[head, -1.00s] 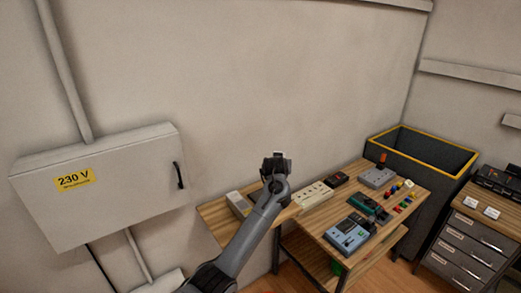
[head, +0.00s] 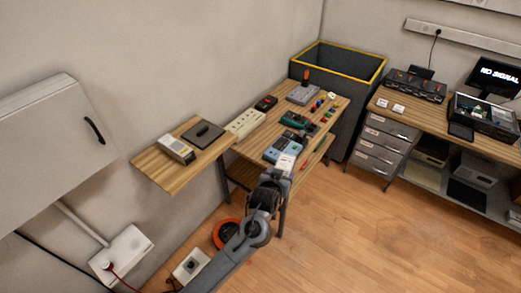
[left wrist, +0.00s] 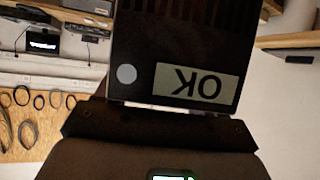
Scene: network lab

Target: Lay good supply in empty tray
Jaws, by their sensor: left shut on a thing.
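My left gripper (head: 285,164) is in front of the workbench, shut on the supply. In the left wrist view the supply (left wrist: 180,45) is a dark box with slots, a round light spot and a pale label reading OK upside down. In the head view I cannot clearly make out the supply at the gripper's tip. No thing in view is plainly the empty tray. A dark flat square piece (head: 203,133) with a small bar on top lies on the wall shelf, beside a pale meter-like device (head: 176,148). My right gripper is not in view.
The wooden workbench (head: 325,107) holds a blue device (head: 283,147), a power strip (head: 245,123) and several coloured parts. A dark yellow-rimmed bin (head: 340,65) stands behind it. At right, a desk holds an open case (head: 484,117) and a monitor (head: 497,77). The floor between (head: 345,220) is clear.

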